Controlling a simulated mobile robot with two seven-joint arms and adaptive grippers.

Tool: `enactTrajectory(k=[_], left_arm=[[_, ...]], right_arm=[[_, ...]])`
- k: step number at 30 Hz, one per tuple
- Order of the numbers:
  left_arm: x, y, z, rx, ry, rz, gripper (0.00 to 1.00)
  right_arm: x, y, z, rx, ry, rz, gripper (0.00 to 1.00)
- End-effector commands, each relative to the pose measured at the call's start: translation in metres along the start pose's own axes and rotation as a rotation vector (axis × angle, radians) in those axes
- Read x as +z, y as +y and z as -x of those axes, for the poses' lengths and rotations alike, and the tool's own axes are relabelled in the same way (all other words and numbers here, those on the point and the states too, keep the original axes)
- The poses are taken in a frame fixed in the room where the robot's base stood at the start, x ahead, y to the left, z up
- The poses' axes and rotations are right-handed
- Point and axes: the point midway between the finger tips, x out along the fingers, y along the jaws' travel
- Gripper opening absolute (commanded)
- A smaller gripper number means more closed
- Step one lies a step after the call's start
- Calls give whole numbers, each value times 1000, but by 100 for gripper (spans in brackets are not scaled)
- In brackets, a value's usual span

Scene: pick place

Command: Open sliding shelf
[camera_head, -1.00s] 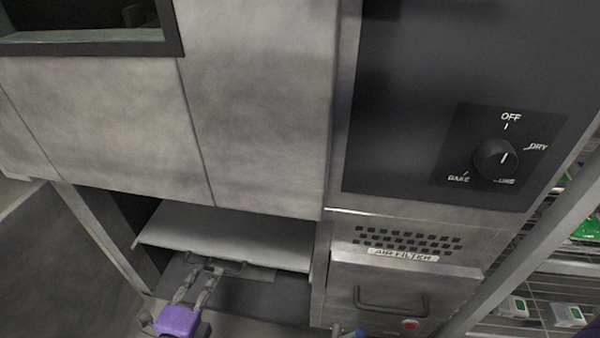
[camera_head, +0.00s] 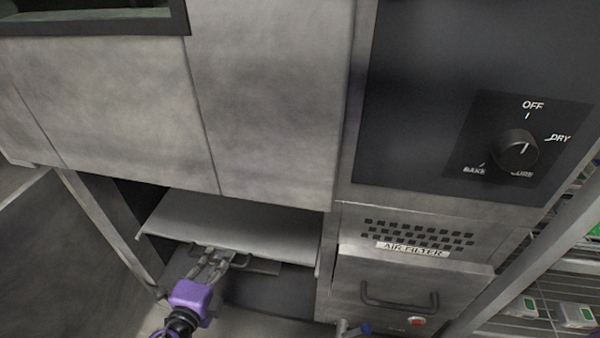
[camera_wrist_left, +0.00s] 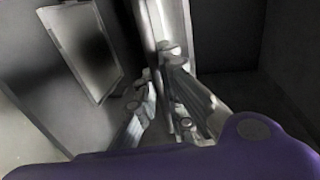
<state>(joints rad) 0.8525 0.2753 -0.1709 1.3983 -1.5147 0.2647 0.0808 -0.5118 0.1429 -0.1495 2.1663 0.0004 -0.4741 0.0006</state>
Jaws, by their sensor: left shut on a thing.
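The sliding shelf (camera_head: 240,222) is a light grey metal sheet low in the cabinet, sticking out a little from the opening under the large grey panels. A dark handle (camera_head: 240,257) sits at its front edge. My left gripper (camera_head: 222,256) reaches up to this handle from below left, and its fingers are shut on it. In the left wrist view the fingers (camera_wrist_left: 168,85) meet at a pale vertical bar; the exact contact is hard to make out. My right gripper is not in view.
Right of the shelf is a drawer marked AIR FILTER with a handle (camera_head: 400,300) and a red button (camera_head: 417,321). Above it is a black panel with a dial (camera_head: 515,150). A wire rack (camera_head: 560,290) stands at far right.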

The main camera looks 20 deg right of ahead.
Motion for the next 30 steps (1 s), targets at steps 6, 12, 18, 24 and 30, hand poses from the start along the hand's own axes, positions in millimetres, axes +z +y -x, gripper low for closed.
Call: enactTrajectory(k=[6, 12, 18, 24, 30], left_arm=[[0, 0, 1, 0, 0, 0, 0], [1, 4, 15, 2, -1, 0, 0], [1, 13, 58, 5, -3, 0, 0], [1, 26, 122, 6, -4, 1, 0], [1, 39, 185, 5, -3, 1, 0]], right_arm=[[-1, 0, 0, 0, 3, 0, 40], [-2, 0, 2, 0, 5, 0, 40], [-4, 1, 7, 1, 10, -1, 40], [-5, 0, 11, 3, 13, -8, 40], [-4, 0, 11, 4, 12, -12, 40]])
